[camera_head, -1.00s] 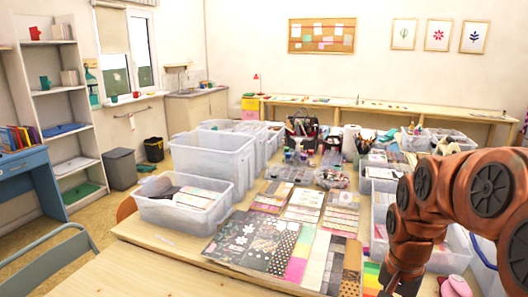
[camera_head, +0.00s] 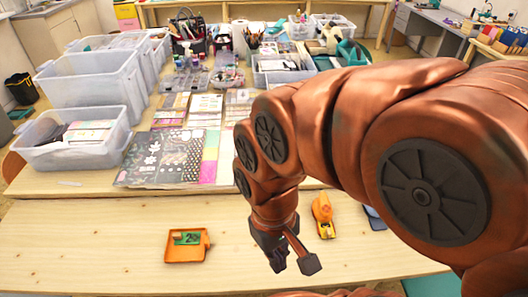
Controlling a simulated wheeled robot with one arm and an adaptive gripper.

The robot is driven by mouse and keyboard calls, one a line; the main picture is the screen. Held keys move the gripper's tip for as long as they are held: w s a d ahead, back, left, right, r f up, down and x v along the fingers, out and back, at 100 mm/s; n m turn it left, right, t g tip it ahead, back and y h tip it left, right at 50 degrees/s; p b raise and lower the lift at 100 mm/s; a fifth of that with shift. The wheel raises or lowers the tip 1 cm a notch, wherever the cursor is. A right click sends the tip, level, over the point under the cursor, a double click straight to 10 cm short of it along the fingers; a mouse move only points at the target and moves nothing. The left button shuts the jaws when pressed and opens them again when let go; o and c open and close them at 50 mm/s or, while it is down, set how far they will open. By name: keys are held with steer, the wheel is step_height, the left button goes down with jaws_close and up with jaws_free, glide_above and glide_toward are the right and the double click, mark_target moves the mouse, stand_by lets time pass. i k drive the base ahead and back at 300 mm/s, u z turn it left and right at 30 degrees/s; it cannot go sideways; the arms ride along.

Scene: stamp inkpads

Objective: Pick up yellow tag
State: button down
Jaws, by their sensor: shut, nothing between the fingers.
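No yellow tag can be made out for certain. A green tag (camera_head: 187,239) marked with a figure like a 2 lies in a small orange tray (camera_head: 185,259) on the near table. A small orange and yellow object (camera_head: 323,215), perhaps a toy, stands to the right of my gripper, and its yellow lower part faces me. My gripper (camera_head: 291,264) is dark and points down over the near table, between the tray and this object. It is shut and holds nothing. My arm covers much of the right side of the view.
The near wooden table (camera_head: 90,245) is bare at the left. A dark flat object (camera_head: 374,217) lies partly hidden behind my arm. Beyond stand patterned paper sheets (camera_head: 165,160), a clear bin (camera_head: 85,150) and several other bins and craft supplies.

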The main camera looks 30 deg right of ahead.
mark_target(326, 230)
steer(key=z, duration=0.05)
steer(key=k, duration=0.7)
steer(key=u, duration=0.35)
